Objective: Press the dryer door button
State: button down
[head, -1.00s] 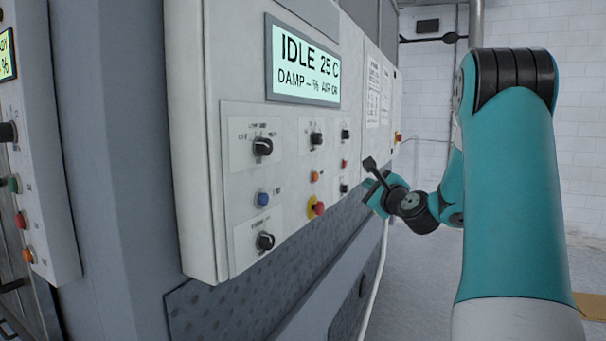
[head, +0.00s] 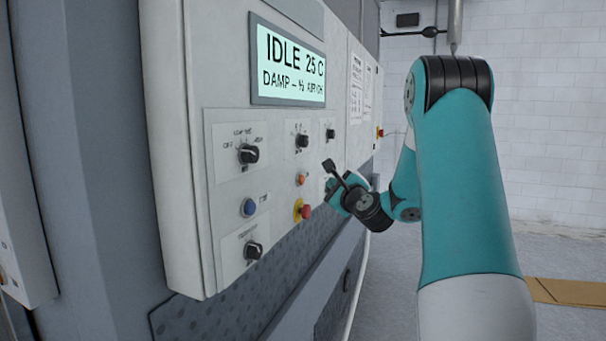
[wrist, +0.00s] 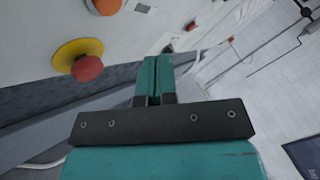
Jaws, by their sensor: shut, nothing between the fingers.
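The dryer's light grey control panel (head: 210,85) stands at the left in the head view, its screen (head: 290,65) reading IDLE 25 C. On it are a blue button (head: 249,208), an orange button (head: 300,180) and a red mushroom button on a yellow ring (head: 305,212). The small labels are unreadable, so I cannot tell which is the door button. My gripper (head: 333,190) is shut and empty, just right of the orange and red buttons. In the wrist view its teal fingers (wrist: 152,62) are together, with the red button (wrist: 87,68) to their left.
Black knobs (head: 249,154) sit around the buttons. My gripper hides part of the panel's lower right. A pale hose (head: 361,265) hangs beside the machine below the gripper. Open grey floor (head: 390,300) lies to the right, with a white brick wall behind.

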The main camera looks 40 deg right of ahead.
aim_at(301, 180)
jog(key=shift+w+a+p, duration=0.3)
jog(key=shift+w+p, duration=0.25)
jog(key=shift+w, duration=0.15)
jog(key=shift+w+a+p, duration=0.3)
jog(key=shift+w+p, duration=0.2)
jog(key=shift+w, duration=0.25)
jog(key=shift+w+a+p, duration=0.3)
jog(key=shift+w+p, duration=0.25)
jog(key=shift+w, duration=0.15)
jog(key=shift+w+r, duration=0.1)
dwell(0.3)
jog(key=shift+w+a+p, duration=0.15)
jog(key=shift+w+p, duration=0.1)
jog(key=shift+p, duration=0.25)
jog(key=shift+w+a+p, duration=0.2)
jog(key=shift+w+p, duration=0.3)
jog(key=shift+p, duration=0.1)
dwell(0.6)
jog(key=shift+s, duration=0.15)
jog(key=shift+s+d+b, duration=0.35)
jog(key=shift+s+b, duration=0.35)
jog(key=shift+b, duration=0.25)
